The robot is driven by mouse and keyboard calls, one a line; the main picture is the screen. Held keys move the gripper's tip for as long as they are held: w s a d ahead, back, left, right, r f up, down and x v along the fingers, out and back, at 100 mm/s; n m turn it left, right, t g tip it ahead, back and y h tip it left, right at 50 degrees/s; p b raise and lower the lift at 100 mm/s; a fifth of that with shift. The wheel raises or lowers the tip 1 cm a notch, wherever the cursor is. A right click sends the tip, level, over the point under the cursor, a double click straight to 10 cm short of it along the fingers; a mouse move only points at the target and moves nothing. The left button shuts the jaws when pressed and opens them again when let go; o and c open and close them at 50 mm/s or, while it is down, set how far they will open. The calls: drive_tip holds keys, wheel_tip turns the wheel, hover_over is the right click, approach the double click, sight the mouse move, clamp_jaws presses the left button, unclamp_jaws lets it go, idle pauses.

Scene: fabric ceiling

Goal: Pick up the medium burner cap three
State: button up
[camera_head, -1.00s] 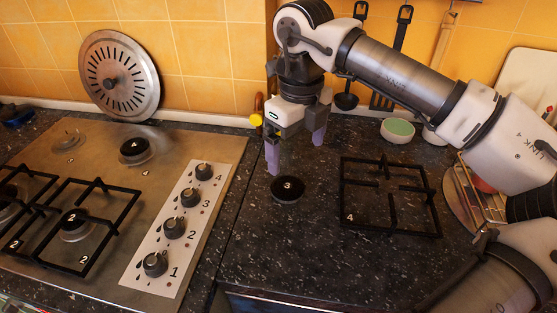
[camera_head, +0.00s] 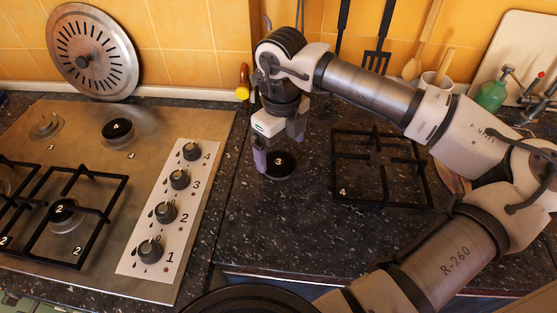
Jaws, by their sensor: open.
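The medium burner cap three (camera_head: 281,166) is a round black disc marked "3". It lies flat on the dark speckled countertop, right of the hob. My gripper (camera_head: 278,158) points down over the cap with its jaws open. One purple-grey finger shows at the cap's left edge; the other is at its upper right, partly hidden behind the gripper body. Whether the fingers touch the cap cannot be told.
A black pan support marked "4" (camera_head: 383,178) lies on the counter right of the cap. The steel hob (camera_head: 95,140) with a knob panel (camera_head: 170,215) is at left. A round metal lid (camera_head: 92,50) leans on the wall. The counter in front of the cap is clear.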

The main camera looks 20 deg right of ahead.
sight(281, 164)
wheel_tip(281, 164, down, 4)
drive_tip(key=shift+f+p, duration=0.15)
drive_tip(key=shift+p, duration=0.5)
drive_tip(key=c, duration=1.1)
